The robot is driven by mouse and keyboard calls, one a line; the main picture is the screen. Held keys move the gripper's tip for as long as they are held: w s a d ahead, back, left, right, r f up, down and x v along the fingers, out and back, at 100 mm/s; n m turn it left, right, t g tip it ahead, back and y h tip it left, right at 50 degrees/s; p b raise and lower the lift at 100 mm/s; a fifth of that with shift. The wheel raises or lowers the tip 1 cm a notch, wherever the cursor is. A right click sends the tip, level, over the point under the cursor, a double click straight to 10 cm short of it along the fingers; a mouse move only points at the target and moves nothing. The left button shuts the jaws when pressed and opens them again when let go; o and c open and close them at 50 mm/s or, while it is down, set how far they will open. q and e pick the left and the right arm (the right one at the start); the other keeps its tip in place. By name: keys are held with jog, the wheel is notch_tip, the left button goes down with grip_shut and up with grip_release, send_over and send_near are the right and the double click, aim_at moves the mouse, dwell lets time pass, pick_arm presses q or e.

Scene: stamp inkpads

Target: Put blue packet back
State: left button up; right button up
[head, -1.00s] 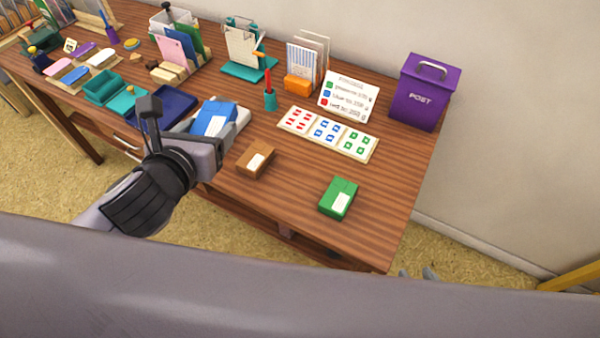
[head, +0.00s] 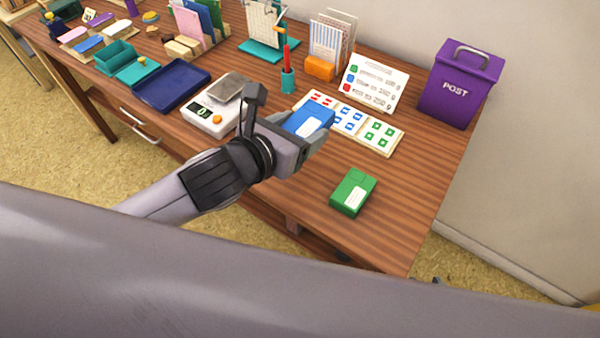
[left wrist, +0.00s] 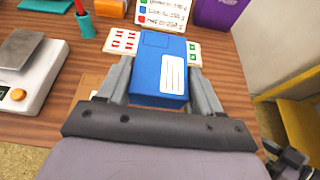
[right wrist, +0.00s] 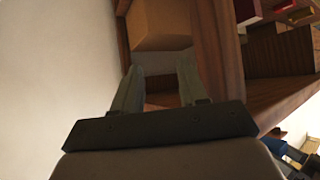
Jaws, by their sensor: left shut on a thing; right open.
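The blue packet (head: 310,120) with a white label is held in my left gripper (head: 306,132), in front of the stamp sheet. In the left wrist view the packet (left wrist: 160,70) sits between the two fingers, which are shut on its sides. The scale (head: 210,118), with a grey plate, stands empty to the left. The green packet (head: 353,192) lies on the table to the right. A brown patch (left wrist: 90,88) shows beneath the left fingers; the brown packet is hidden in the head view. My right gripper (right wrist: 158,85) is open and empty, low beside the table.
The stamp sheet (head: 385,137) lies behind the blue packet, with a sign card (head: 375,82) behind it. A purple post box (head: 460,85) stands at the back right. A teal pen cup (head: 288,82) and dark blue tray (head: 172,86) are leftward.

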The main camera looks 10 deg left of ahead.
pick_arm(q)
jog(key=b, duration=0.1)
send_over(299, 179)
notch_tip(299, 179, down, 7)
jog(key=shift+r, duration=0.2)
jog(key=shift+f+b, duration=0.3)
jog(key=shift+f, duration=0.3)
notch_tip(299, 179, down, 4)
jog(key=shift+f+b, duration=0.1)
jog(key=shift+b, duration=0.55)
jog(key=o, duration=1.2)
jog(key=shift+f, duration=0.15)
